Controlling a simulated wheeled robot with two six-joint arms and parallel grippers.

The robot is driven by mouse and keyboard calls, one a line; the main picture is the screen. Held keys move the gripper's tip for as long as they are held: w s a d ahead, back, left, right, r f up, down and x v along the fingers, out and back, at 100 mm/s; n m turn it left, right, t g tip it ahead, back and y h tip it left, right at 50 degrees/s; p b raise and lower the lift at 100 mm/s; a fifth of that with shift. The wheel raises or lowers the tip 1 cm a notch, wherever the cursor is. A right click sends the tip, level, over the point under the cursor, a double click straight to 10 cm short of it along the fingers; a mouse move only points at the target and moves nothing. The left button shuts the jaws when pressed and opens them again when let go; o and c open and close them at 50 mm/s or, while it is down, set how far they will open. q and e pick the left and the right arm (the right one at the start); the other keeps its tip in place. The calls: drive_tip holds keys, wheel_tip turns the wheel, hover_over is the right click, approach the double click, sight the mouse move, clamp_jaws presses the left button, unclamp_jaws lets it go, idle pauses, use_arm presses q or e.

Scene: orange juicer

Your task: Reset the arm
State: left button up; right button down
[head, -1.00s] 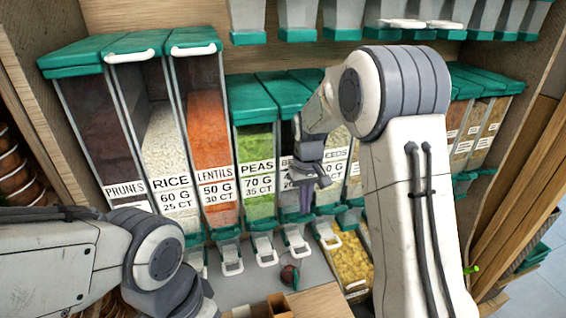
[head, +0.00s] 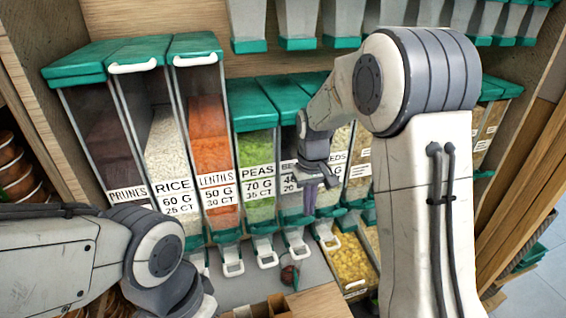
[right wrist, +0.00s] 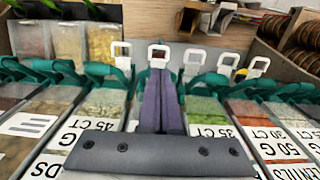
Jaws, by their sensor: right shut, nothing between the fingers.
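My right arm (head: 416,200) rises on the right of the head view and bends over toward the bins. Its gripper (head: 311,197) points down in front of the bins, right of the PEAS bin (head: 257,165). In the right wrist view the two dark fingers (right wrist: 161,85) lie together, shut and empty, over the row of bins. My left arm (head: 70,255) comes in at the lower left; its gripper is out of view.
Labelled bins with green lids, such as PRUNES, RICE (head: 165,150) and LENTILS (head: 210,145), stand in a wooden shelf. White pull handles (head: 233,262) stick out below. A tray of yellow pieces (head: 350,262) and a small dark red object (head: 289,275) lie lower down.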

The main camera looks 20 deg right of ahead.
drive_tip(key=shift+s+r+p, duration=0.3)
drive_tip(key=shift+s+r, duration=0.3)
drive_tip(key=shift+r, duration=0.2)
